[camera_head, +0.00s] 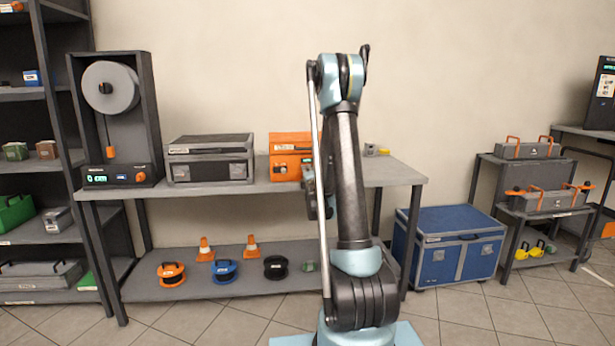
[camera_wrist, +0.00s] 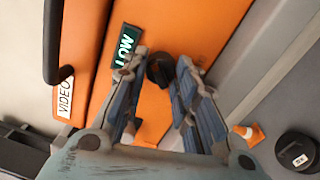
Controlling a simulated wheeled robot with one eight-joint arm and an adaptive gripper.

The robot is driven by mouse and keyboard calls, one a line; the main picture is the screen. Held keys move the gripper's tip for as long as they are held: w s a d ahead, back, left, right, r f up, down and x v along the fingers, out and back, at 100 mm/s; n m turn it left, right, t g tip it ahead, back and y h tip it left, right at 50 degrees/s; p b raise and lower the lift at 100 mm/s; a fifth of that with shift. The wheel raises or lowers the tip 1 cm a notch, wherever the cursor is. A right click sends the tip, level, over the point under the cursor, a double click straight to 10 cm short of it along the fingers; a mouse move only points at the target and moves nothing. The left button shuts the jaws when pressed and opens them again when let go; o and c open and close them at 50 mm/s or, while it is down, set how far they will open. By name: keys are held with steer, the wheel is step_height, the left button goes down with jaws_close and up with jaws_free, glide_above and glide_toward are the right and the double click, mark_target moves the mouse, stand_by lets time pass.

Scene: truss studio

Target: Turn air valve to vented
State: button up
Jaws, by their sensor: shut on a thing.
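An orange case (camera_head: 287,142) stands on the workbench, partly hidden behind my arm. In the wrist view its orange face (camera_wrist: 203,32) fills the middle, with a dark display (camera_wrist: 126,46) reading "LOW" in light letters. A round black knob (camera_wrist: 159,72) on that face sits between my fingertips; I take it for the air valve. My gripper (camera_wrist: 163,63) is shut on this knob, one finger on each side. No "vented" mark is legible. In the head view the knob and fingertips are hidden by my arm.
The grey bench (camera_head: 225,188) also holds a grey case (camera_head: 210,158) and a reel unit (camera_head: 112,115) left of the orange case. Cones and coiled reels lie on the lower shelf (camera_head: 140,287). A blue trunk (camera_head: 450,246) stands on the floor at right.

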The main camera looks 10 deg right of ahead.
steer(key=shift+d+f, duration=0.1)
steer(key=o, duration=1)
steer(key=shift+w, duration=0.1)
steer(key=shift+o, duration=0.2)
steer(key=s, duration=0.7)
steer(key=shift+s+f, duration=0.25)
steer(key=shift+f, duration=0.05)
